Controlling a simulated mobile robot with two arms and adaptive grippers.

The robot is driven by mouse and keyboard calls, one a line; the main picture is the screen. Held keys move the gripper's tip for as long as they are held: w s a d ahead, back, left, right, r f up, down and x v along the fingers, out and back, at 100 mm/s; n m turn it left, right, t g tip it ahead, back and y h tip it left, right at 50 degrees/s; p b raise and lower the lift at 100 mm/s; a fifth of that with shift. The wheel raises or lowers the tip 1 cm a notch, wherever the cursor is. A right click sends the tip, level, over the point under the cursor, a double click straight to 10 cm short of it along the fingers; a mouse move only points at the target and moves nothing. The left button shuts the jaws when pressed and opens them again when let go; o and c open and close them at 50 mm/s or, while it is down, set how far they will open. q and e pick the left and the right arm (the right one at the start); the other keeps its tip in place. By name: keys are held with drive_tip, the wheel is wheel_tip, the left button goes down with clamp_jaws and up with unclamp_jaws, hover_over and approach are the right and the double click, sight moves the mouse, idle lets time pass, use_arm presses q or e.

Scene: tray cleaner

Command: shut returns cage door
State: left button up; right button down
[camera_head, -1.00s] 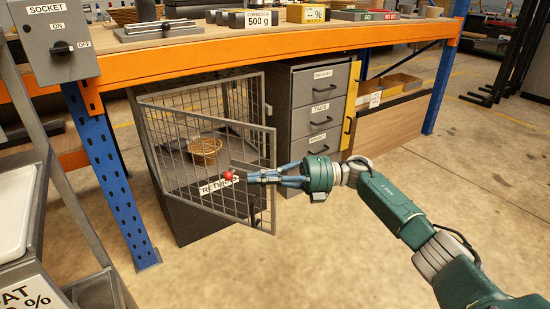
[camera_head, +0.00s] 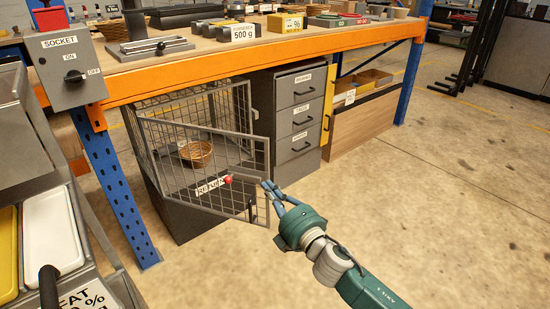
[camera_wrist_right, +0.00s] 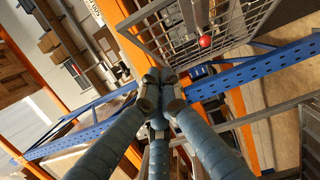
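The returns cage (camera_head: 190,100) is a grey wire-mesh cage under the bench. Its mesh door (camera_head: 240,150) stands partly open, swung out towards me, with its free edge at the right. The knob also shows in the right wrist view (camera_wrist_right: 205,41). My right gripper (camera_head: 269,188) is beside the door's free edge, to the right of the knob and apart from it. Its fingertips are drawn together in the right wrist view (camera_wrist_right: 160,95), with nothing seen between them. My left gripper is out of view.
A wicker basket (camera_head: 196,153) sits inside the cage. A grey drawer unit (camera_head: 300,115) stands right of it, then a wooden box (camera_head: 355,125). A blue rack post (camera_head: 115,190) is left of the cage. The floor (camera_head: 450,210) at right is clear.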

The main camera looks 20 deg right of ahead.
drive_tip(key=h, duration=0.1)
drive_tip(key=m+b, duration=0.1)
approach(261, 156)
drive_tip(key=w+a, duration=0.2)
drive_tip(key=a, duration=0.2)
use_arm(q)
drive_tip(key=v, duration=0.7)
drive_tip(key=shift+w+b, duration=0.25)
drive_tip(key=shift+b, duration=0.2)
use_arm(e)
drive_tip(key=shift+h, duration=0.4)
drive_tip(key=shift+w+d+r, duration=0.1)
drive_tip(key=shift+w+d, duration=1.3)
drive_tip(key=shift+w, duration=0.2)
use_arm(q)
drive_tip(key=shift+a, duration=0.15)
use_arm(e)
drive_tip(key=shift+d, duration=0.1)
